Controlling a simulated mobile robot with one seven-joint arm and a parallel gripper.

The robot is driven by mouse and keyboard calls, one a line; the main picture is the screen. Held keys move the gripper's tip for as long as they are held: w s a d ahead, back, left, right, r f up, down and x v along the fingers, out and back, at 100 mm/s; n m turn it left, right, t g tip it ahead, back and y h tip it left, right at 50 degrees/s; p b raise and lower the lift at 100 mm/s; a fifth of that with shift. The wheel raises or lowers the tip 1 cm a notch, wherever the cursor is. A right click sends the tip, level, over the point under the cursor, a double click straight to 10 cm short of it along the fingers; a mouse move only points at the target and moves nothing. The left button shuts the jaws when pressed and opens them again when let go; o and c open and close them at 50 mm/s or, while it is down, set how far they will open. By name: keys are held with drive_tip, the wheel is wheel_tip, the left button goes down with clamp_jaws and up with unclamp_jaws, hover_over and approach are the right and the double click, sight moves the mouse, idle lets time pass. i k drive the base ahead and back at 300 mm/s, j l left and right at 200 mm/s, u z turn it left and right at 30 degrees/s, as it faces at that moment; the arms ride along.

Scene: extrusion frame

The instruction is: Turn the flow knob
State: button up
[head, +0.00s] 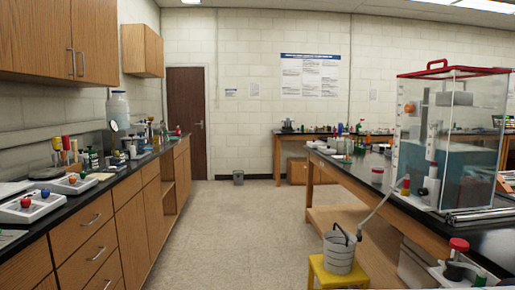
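No part in the head view can be picked out with certainty as the flow knob. A clear tank (455,150) with a red lid and blue water stands on the right bench. A small red and yellow fitting (405,187) sits at its lower left, where a pale hose (378,210) starts. The hose runs down to a grey metal bucket (339,254) on a yellow stool. An orange round part (409,107) is on the tank's upper left. These parts are too small to show how any knob is turned. My gripper is not in view.
The right bench (425,212) has a black top and a low wooden shelf. A red-capped item (459,246) is at the lower right. A left counter (60,215) carries instruments with red and blue knobs. The floor aisle (235,230) between them is clear up to a brown door (186,122).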

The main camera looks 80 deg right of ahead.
sight(423, 192)
drive_tip(key=z, duration=3.8)
